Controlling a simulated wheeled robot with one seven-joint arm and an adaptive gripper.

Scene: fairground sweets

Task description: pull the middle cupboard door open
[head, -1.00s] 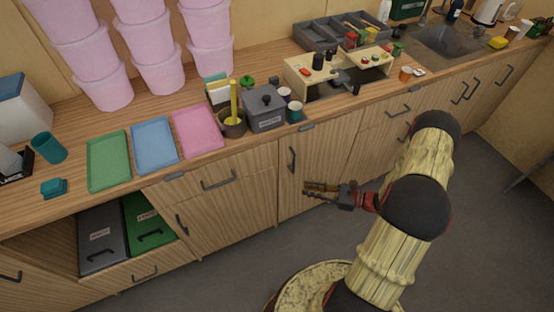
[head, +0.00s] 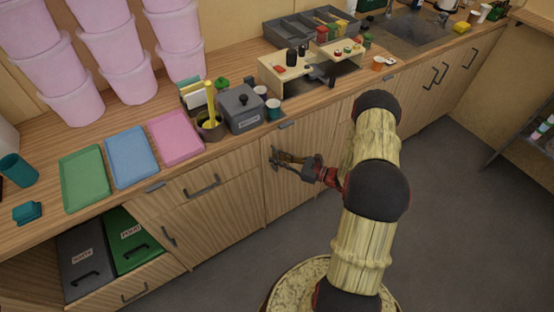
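The middle cupboard door (head: 292,198) is a light wood panel under the worktop, and it looks closed. Its dark upright handle (head: 273,158) is near the door's left edge, partly hidden by my fingers. My gripper (head: 281,157) is at the handle, reaching in from the right, with its fingertips overlapping it in the picture. I cannot tell whether the fingers touch the handle, or whether they are open or shut on it.
The worktop above holds a grey lidded box (head: 241,110), coloured trays (head: 132,154) and a small wooden stand (head: 285,85). A drawer (head: 205,184) and an open bay with green (head: 127,236) and grey bins are on the left. The floor in front is clear.

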